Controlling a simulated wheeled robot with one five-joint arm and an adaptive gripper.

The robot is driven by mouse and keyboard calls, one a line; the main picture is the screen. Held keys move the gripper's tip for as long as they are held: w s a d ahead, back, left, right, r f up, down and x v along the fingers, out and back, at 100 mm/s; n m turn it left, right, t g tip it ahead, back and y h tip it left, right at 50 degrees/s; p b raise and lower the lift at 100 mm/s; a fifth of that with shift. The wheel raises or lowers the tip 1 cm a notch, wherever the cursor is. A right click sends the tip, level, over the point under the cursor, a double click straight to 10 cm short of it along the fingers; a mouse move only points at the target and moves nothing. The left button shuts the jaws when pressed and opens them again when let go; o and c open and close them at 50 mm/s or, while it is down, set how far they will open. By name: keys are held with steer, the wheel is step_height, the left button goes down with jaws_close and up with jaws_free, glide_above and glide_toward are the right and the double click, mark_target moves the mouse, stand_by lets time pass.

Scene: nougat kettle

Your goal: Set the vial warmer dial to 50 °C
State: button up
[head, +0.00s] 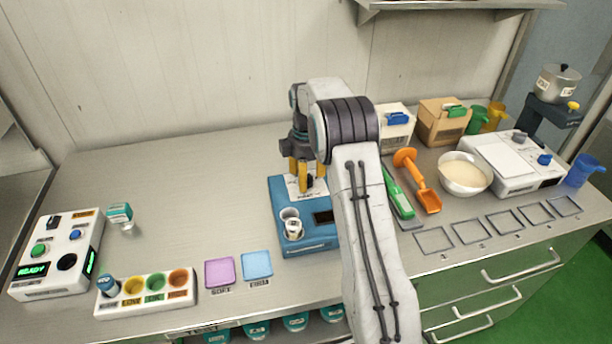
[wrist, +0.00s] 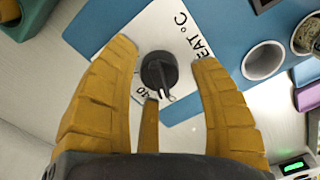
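The vial warmer (head: 308,240) is a blue box below my arm in the head view. Its black dial (wrist: 158,72) sits on a white plate (wrist: 190,22) lettered "HEAT °C". The dial's pale pointer mark faces down and slightly right in the wrist view. Some scale numbers are partly hidden; no 50 is legible. My gripper (wrist: 163,62) is open, its yellow fingers on either side of the dial with gaps showing. It also shows above the plate in the head view (head: 304,172).
The warmer has an empty well (wrist: 264,60) and a well with a vial (head: 293,230), plus a dark display (head: 323,217). Pink (head: 220,272) and blue (head: 257,265) pads lie in front. A green-handled tool (head: 398,192) and orange scoop (head: 420,182) lie right of my arm.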

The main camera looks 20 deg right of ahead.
jaws_close()
stand_by(0.3)
steer(key=shift+m, duration=0.4)
steer(key=m, duration=0.8)
steer(key=shift+s+f+p, duration=0.1)
steer(key=shift+p, duration=0.2)
steer(key=m, duration=0.5)
steer(key=shift+m, duration=1.9)
steer(key=shift+f, duration=0.1)
